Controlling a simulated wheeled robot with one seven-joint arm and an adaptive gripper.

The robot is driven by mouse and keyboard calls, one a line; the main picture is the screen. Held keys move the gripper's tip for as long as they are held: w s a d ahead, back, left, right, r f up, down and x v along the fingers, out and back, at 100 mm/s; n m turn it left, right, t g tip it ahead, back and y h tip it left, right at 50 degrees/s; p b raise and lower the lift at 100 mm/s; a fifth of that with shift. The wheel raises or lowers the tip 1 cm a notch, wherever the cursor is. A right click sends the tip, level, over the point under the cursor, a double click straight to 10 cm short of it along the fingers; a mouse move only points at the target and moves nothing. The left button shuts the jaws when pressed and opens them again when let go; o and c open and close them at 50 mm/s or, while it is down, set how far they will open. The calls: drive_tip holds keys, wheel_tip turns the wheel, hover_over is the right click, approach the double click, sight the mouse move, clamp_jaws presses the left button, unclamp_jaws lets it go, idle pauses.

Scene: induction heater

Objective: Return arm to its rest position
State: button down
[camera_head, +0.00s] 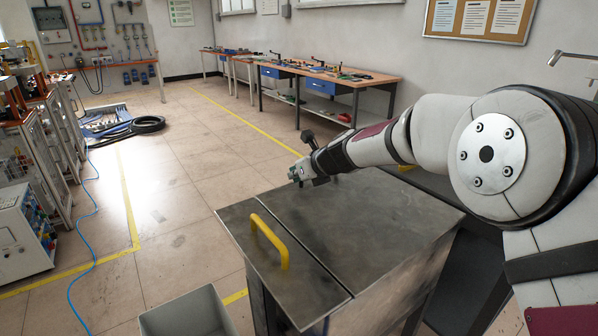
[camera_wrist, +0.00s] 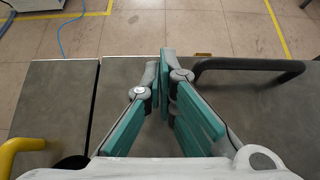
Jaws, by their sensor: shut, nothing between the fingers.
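My arm reaches in from the right in the head view, over a grey metal cabinet (camera_head: 385,215). My gripper (camera_head: 298,174) is at its far end, above the far edge of the cabinet top, and looks small there. In the wrist view my gripper (camera_wrist: 165,62) has its teal-padded fingers brought together at the tips, with nothing between them. The cabinet top (camera_wrist: 55,100) lies below the fingers. A yellow handle (camera_head: 269,240) stands on the cabinet's left panel; it also shows in the wrist view (camera_wrist: 14,152).
A black handle (camera_wrist: 250,65) is close to the right of the fingers. A grey open bin (camera_head: 188,315) stands left of the cabinet. Workbenches (camera_head: 330,75) line the back wall. A blue hose (camera_head: 90,240) crosses the floor at left. The floor between is clear.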

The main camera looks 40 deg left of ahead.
drive_tip(key=shift+v, duration=1.2)
drive_tip(key=s+d+r+n+h+p, duration=0.15)
drive_tip(key=s+d+r+n, duration=0.35)
drive_tip(key=d, duration=0.6)
drive_tip(key=s+d+r+n+t+h+p, duration=0.15)
drive_tip(key=d+r+n, duration=0.25)
drive_tip(key=d+r, duration=0.55)
drive_tip(key=s+d+r+n+h+p, duration=0.15)
drive_tip(key=s+d+r+n, duration=0.3)
drive_tip(key=d, duration=0.85)
drive_tip(key=s+d+n+h+p, duration=0.5)
drive_tip(key=s+d+n, duration=0.3)
drive_tip(key=s+d, duration=1.8)
drive_tip(key=shift+s+d+f+g+h+p, duration=0.2)
drive_tip(key=shift+d+f+g+h+p, duration=0.15)
drive_tip(key=shift+d+g, duration=0.15)
drive_tip(key=shift+n, duration=0.25)
